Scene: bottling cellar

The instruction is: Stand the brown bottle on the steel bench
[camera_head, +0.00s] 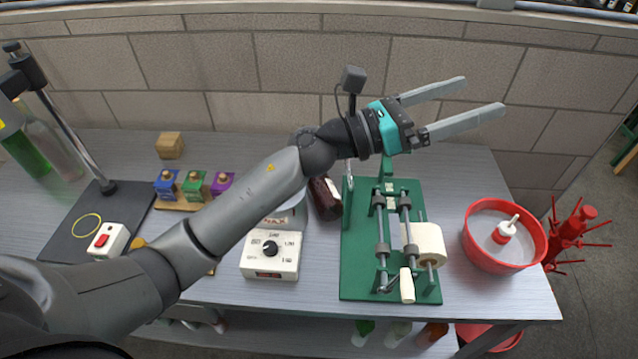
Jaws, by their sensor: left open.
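A dark red-brown bottle (325,199) shows just left of the green labelling machine, partly hidden behind my left arm. It looks tilted or lying, but I cannot tell which, nor what it rests on. The steel bench (470,172) is the grey top that spans the view. My left gripper (483,95) is open and empty, with its two grey fingers pointing right. It is in front of the block wall, up and to the right of the bottle and apart from it. My right gripper is out of view.
The green machine (352,280) with rollers and a paper roll (428,243) stands right of centre. A red basin (541,245) is at the right. A white dial box (271,262) and small coloured blocks (194,186) are left. Bottles (432,334) show on a shelf below.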

